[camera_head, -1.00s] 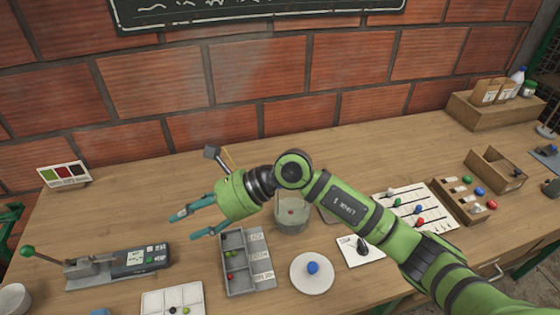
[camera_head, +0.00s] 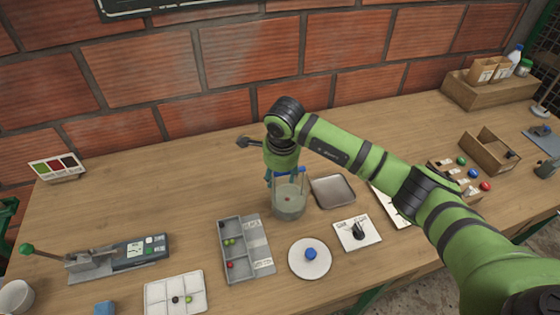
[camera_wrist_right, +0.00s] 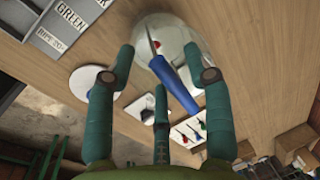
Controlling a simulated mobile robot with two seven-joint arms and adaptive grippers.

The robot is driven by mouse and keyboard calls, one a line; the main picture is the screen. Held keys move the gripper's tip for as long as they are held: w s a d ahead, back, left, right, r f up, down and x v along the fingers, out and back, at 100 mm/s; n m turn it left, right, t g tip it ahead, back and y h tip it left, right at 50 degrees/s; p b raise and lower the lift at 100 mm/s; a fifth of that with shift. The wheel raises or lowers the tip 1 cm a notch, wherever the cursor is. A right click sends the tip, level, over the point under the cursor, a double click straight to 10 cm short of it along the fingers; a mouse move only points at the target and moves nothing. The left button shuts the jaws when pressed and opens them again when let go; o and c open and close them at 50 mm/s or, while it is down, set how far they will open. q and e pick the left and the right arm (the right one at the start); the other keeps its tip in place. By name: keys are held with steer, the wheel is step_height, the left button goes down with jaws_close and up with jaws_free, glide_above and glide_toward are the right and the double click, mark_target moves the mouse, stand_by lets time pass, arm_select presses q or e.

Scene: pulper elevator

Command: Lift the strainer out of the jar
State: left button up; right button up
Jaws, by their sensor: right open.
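The jar (camera_head: 289,202) is a clear, greyish round vessel standing upright in the middle of the table. It also shows from above in the right wrist view (camera_wrist_right: 208,40), with a small red thing inside. The strainer (camera_wrist_right: 178,86) shows a blue handle over the jar; its lower part is hard to make out through the jar wall. The handle also shows in the head view (camera_head: 291,172). My right gripper (camera_head: 284,178) points down over the jar. In the wrist view its fingers (camera_wrist_right: 161,50) are spread, with the blue handle between them; I cannot tell whether any finger touches it.
A compartment tray (camera_head: 232,262) with small beads stands left of the jar. A white plate (camera_head: 297,268) with a blue thing on it is in front. A flat grey metal tray (camera_head: 333,191) lies close right of the jar. The table behind is mostly clear.

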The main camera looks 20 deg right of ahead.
steer(key=shift+w+f, duration=0.1)
steer(key=shift+f, duration=0.45)
steer(key=shift+c, duration=0.4)
jaws_close()
steer(key=shift+r, duration=0.15)
